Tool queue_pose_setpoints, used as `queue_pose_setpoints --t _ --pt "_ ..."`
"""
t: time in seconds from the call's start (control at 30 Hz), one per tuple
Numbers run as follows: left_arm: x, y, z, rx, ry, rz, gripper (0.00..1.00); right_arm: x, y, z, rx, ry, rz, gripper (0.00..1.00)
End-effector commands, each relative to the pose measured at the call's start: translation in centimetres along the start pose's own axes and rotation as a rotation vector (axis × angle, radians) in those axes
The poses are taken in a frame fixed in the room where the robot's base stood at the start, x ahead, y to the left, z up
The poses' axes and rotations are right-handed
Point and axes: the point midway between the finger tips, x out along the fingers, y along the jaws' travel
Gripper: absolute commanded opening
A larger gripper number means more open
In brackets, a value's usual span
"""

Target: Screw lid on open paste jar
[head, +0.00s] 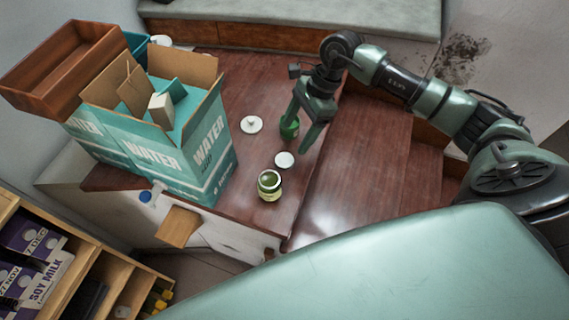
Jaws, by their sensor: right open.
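An open glass jar (270,186) with greenish contents stands upright near the front edge of the brown wooden surface. A flat white disc, likely a lid (285,160), lies just behind it, apart from the jar. A second white round piece with a small knob (251,124) lies farther back, to the left. My right gripper (297,138) is open and points down above the surface, behind the jar and the flat disc. A green object (290,128) shows beside and partly behind its left finger, which hides part of it; I cannot tell if they touch. My left gripper is out of view.
A teal WATER carton (170,160), open on top with small boxes inside, stands left of the jar. A brown wooden tray (62,62) is at the upper left. Wooden shelving with SOY MILK cartons (40,265) is at lower left. The right wooden surface is clear.

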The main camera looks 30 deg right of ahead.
Motion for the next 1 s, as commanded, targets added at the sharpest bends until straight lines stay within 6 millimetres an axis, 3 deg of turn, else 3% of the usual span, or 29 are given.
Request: queue_pose_setpoints --t 0.03,0.13,0.5,0.8,1.0 --pt "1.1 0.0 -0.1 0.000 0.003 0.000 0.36 1.0 0.0 -0.4 0.000 0.000 0.000 0.72" --pt "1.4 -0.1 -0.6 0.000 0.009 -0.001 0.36 1.3 0.0 -0.5 0.000 0.000 -0.001 0.72" --pt "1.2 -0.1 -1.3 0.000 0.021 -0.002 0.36 1.2 0.0 -0.5 0.000 0.000 0.000 0.72" --pt "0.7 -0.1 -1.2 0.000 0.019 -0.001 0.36 3.8 0.1 -0.5 0.001 -0.002 0.001 0.72" --pt "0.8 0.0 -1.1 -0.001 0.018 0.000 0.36 3.8 0.0 -0.5 0.000 0.000 0.000 0.72"
